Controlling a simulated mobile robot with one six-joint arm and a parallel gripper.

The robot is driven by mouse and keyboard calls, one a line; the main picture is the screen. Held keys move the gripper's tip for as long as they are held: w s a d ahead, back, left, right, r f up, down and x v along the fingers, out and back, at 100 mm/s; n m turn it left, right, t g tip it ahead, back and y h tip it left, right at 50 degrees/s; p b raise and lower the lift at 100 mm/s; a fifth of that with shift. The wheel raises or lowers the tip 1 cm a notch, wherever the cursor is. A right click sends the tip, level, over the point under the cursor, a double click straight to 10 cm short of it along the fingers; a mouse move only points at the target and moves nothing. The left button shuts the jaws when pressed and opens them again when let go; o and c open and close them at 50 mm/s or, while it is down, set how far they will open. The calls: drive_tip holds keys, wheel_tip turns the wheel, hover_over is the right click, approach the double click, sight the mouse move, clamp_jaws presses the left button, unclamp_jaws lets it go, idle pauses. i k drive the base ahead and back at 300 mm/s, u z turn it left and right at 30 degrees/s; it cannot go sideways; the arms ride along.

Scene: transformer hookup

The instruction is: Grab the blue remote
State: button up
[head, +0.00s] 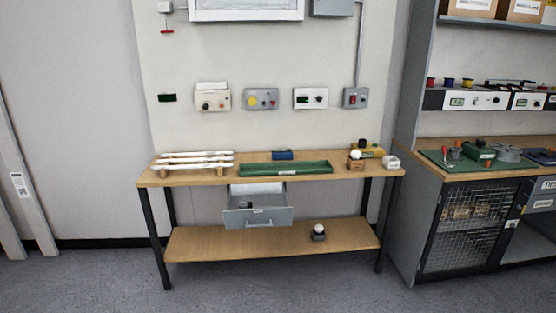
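A small blue object (283,155), which may be the blue remote, lies at the back of the wooden workbench top (350,177), just behind the long green tray (290,168). It is too small for me to make out buttons. The tray may hide part of its lower edge. My gripper is not in view.
White tubes (196,160) lie in a rack on the bench's left. An open grey drawer (258,214) juts out below. The floor in front is clear.

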sight(276, 155)
drive_tip(key=u, duration=0.3)
drive_tip(key=i, duration=0.75)
drive_tip(key=u, duration=0.9)
drive_tip(key=i, duration=2.6)
drive_tip(key=z, duration=0.5)
